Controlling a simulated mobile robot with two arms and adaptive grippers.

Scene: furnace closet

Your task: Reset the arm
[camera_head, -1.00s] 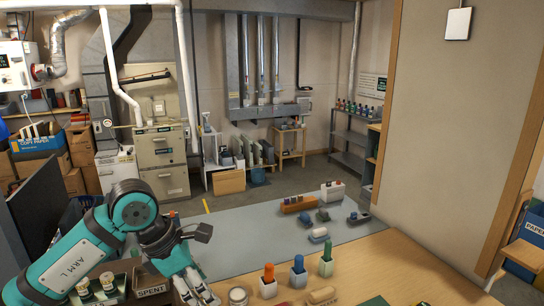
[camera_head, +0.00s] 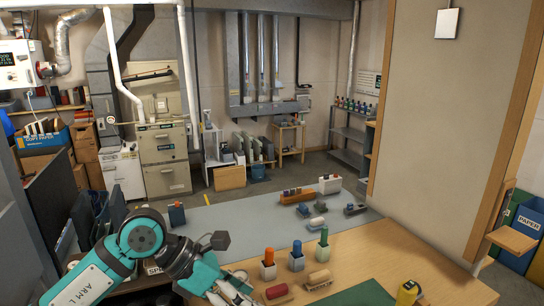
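My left arm, teal and marked "ARM L", comes in from the lower left. My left gripper (camera_head: 232,292) is low over the near edge of the wooden tabletop, beside the small holders. Its fingers are partly cut off by the bottom of the picture, so I cannot tell whether it is open or shut or holds anything. My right gripper is not in view.
Holders with an orange (camera_head: 268,264), a blue (camera_head: 297,257) and a green-topped item (camera_head: 323,245) stand on the wooden table (camera_head: 385,249). A yellow tape measure (camera_head: 408,292) lies near the front. The grey mat (camera_head: 250,218) has free room at its left.

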